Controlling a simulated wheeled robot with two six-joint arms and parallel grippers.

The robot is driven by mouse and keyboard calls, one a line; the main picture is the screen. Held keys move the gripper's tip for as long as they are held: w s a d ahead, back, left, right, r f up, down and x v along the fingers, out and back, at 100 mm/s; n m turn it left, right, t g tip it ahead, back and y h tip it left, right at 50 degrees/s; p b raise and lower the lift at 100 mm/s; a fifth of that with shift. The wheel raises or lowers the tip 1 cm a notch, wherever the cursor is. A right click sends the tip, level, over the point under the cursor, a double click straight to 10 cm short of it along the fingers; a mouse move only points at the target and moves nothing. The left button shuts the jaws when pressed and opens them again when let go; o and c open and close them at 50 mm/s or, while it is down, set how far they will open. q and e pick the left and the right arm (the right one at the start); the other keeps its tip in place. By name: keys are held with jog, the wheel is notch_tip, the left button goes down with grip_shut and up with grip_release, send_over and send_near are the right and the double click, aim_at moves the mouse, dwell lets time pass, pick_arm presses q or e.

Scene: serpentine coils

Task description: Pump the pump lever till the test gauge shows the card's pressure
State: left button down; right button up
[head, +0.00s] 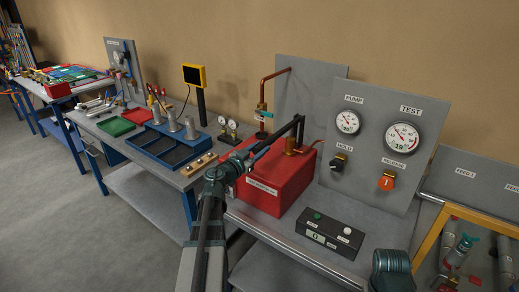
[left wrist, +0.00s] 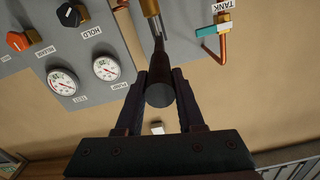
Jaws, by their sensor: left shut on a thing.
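The pump lever (head: 284,131) is a dark bar sloping down to the left from the brass pump on the red tank (head: 285,180). My left gripper (head: 254,157) is shut on its free end; in the left wrist view the lever's round end (left wrist: 160,94) sits between both fingers (left wrist: 160,100). The test gauge (head: 402,137) is a white dial on the grey panel, also in the left wrist view (left wrist: 62,83); its exact reading is too small to tell. The pump gauge (head: 348,122) is left of it. I cannot make out a pressure card.
The black hold knob (head: 338,162) and orange release knob (head: 386,183) are below the gauges. A button box (head: 329,237) stands in front. A copper pipe with a teal-handled valve (head: 264,114) rises behind the tank. Trays (head: 116,127) and tools fill the bench at left.

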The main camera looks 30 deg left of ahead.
dwell(0.9)
pick_arm(q)
notch_tip(320, 180, up, 4)
jog(key=p, duration=0.2)
jog(key=g+p, duration=0.1)
jog(key=p, duration=0.2)
jog(key=shift+w+f+p, duration=0.15)
jog(key=shift+f+p, duration=0.1)
jog(key=shift+p, duration=0.05)
jog(key=shift+r+p, duration=0.2)
jog(key=shift+p, duration=0.4)
jog(key=c, duration=0.5)
grip_release()
jog(key=s, duration=0.4)
jog(key=s+r+p, duration=0.1)
jog(key=s, duration=0.4)
jog(key=s+a, duration=0.1)
jog(key=s, duration=0.3)
jog(key=shift+s+r+p, duration=0.3)
jog(key=shift+r, duration=0.05)
